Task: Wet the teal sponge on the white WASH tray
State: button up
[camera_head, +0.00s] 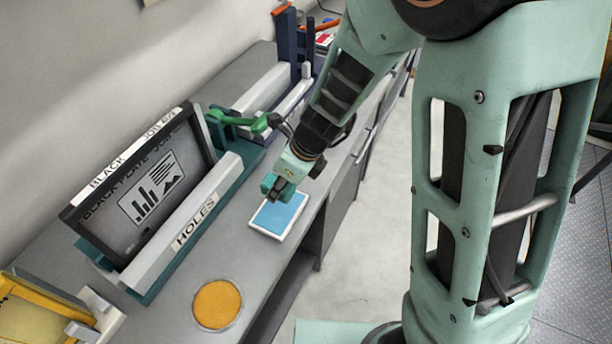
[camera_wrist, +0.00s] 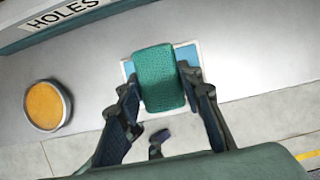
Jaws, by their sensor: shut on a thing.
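My gripper (camera_wrist: 157,100) is shut on the teal sponge (camera_wrist: 158,77), with one finger on each side of it in the wrist view. In the head view the sponge (camera_head: 271,184) shows small below my gripper (camera_head: 283,187). The white tray (camera_head: 262,232) with a blue surface lies on the grey counter, beneath and around the sponge as seen from the wrist; its rim (camera_wrist: 197,44) shows there too. The sponge covers much of the blue area in the wrist view. I cannot tell whether it touches the blue surface. No WASH lettering is readable.
A round dish with an orange surface (camera_head: 217,304) sits on the counter (camera_head: 180,285), left of the tray. A rack labelled HOLES (camera_head: 195,222) holds a framed black plate (camera_head: 140,190) behind. The counter's front edge is close to the tray.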

aim_at(277, 208)
jog(key=shift+a+f, duration=0.15)
jog(key=shift+f, duration=0.15)
notch_tip(277, 208, down, 6)
jog(key=b, duration=0.5)
jog(key=shift+r+b, duration=0.2)
jog(key=shift+b, duration=0.15)
jog(key=shift+s+f+b, duration=0.1)
jog(key=shift+f+b, duration=0.25)
jog(key=shift+f, duration=0.15)
dwell(1.4)
jog(key=shift+r, duration=0.1)
notch_tip(277, 208, up, 7)
jog(key=p, duration=0.6)
jog(key=shift+p, duration=0.3)
dwell(0.6)
